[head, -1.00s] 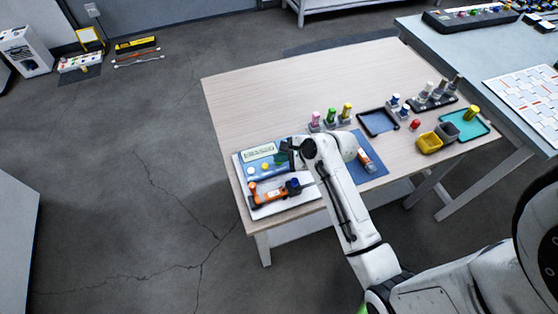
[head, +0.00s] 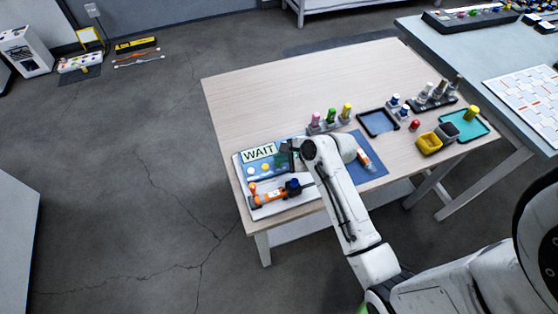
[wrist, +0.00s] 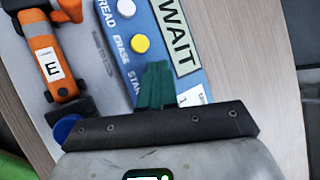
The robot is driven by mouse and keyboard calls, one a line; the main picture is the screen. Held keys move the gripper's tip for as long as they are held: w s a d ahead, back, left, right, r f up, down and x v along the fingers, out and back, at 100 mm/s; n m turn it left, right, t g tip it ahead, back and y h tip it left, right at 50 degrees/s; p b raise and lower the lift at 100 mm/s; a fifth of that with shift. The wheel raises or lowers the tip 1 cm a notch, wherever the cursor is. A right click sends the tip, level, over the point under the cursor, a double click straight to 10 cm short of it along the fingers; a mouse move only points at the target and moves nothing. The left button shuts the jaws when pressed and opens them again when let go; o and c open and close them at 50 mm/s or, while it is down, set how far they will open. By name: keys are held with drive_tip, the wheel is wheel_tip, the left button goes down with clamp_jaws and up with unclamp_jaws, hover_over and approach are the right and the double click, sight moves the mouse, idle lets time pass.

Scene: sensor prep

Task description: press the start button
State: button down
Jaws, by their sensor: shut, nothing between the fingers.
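A blue control panel (head: 246,177) lies at the table's near left and also shows in the wrist view (wrist: 188,82). Its display (head: 259,152) reads "WAIT". A white button (wrist: 126,7) and a yellow button (wrist: 140,43) show beside the labels "READ" and "ERASE". The label "STAR..." (wrist: 136,84) is partly covered, and the start button is hidden behind my fingers. My gripper (wrist: 157,72) is shut and empty, its green fingertips over the start button's place. Whether they touch it I cannot tell.
A blue mat (head: 374,165) lies right of my arm. The table's far left is clear.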

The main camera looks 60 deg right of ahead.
sight(282, 164)
drive_tip(key=shift+r+p, duration=0.75)
drive_tip(key=shift+p, duration=0.15)
wheel_tip(282, 164, up, 5)
drive_tip(key=p, duration=0.5)
drive_tip(key=shift+p, duration=0.4)
